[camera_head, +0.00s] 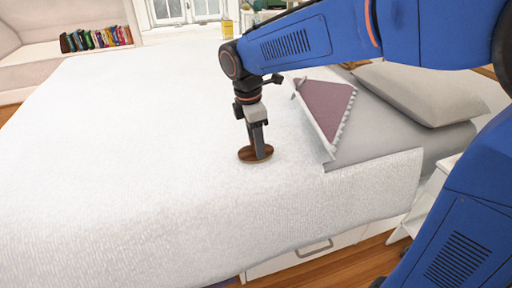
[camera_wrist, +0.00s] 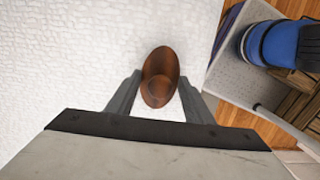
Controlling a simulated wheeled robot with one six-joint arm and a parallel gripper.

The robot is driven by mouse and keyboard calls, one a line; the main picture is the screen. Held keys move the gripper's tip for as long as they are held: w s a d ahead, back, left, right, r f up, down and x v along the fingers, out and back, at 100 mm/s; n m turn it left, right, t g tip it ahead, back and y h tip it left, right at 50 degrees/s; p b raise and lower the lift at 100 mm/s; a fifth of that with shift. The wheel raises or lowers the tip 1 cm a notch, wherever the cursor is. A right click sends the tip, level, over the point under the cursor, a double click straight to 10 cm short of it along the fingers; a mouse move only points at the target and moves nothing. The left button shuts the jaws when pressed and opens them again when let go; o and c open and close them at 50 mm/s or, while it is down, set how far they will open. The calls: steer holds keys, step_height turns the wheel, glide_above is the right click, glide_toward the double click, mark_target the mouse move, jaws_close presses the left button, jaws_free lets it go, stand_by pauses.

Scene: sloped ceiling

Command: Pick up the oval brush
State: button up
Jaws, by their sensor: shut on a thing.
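The oval brush (camera_head: 247,155) is a small brown wooden oval on the white bed cover. In the wrist view the brush (camera_wrist: 160,72) lies between my two grey fingers, its long side pointing away from the gripper base. My gripper (camera_head: 258,152) points straight down onto it and is shut on it. In the wrist view my gripper (camera_wrist: 160,88) has one finger at each side of the brush. The brush's underside is hidden, and I cannot tell whether it is touching the cover or just above it.
The white bed cover (camera_head: 120,150) is broad and clear to the left. A folded corner with a purple underside (camera_head: 325,105) is right of my gripper, with a grey pillow (camera_head: 420,90) beyond. A row of books (camera_head: 95,39) stands at the back left. Wooden floor (camera_head: 345,265) shows in front.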

step_height(320, 180, up, 10)
steer(key=shift+f, duration=0.1)
stand_by(0.4)
steer(key=shift+o, duration=0.9)
